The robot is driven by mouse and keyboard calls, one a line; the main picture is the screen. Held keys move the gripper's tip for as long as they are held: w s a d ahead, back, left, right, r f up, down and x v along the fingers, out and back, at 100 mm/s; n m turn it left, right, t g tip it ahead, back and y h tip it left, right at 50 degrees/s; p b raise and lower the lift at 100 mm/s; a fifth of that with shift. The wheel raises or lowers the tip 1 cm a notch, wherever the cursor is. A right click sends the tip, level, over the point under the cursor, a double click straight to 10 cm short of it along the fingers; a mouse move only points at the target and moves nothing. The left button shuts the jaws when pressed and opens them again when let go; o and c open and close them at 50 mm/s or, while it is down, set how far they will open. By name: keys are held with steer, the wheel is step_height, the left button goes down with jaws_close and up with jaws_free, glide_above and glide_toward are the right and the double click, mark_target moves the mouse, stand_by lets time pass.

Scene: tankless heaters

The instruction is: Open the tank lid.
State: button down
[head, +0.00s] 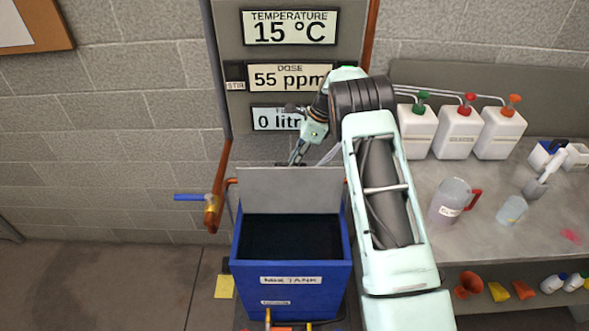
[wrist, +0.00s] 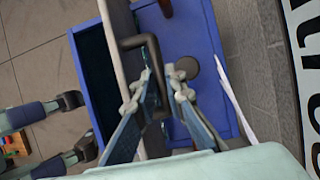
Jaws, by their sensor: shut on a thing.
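The blue mix tank (head: 291,274) stands on the left of the bench, its dark inside visible from above. Its grey lid (head: 290,190) stands raised, about upright, along the tank's back edge. In the wrist view the lid (wrist: 118,30) is seen nearly edge-on, with the blue tank (wrist: 208,40) below it. A dark bar handle (wrist: 149,42) sticks out from the lid. My gripper (wrist: 160,80) is shut on this handle, one finger on each side. In the head view my gripper (head: 297,153) is behind the lid's top edge, and the handle is hidden there.
A panel with temperature (head: 290,27), dose and litre displays is close behind my gripper. A copper pipe with a blue lever (head: 190,198) is left of the tank. The bench at right holds white jugs (head: 457,132), a pitcher (head: 450,202) and a beaker (head: 511,210).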

steer(key=shift+w+d+f, duration=0.1)
steer(key=shift+w+f, duration=0.15)
steer(key=shift+f, duration=0.5)
steer(key=shift+w, duration=0.3)
steer(key=shift+w+r+b, duration=0.1)
steer(key=shift+w+b, duration=0.05)
steer(key=shift+b, duration=0.15)
steer(key=c, duration=2.4)
jaws_free()
steer(key=o, duration=0.4)
steer(key=shift+w+f, duration=0.3)
steer(key=shift+w, duration=0.1)
steer(key=shift+o, duration=0.2)
steer(key=v, duration=1.2)
steer(key=shift+r, duration=0.25)
steer(key=shift+r, duration=0.1)
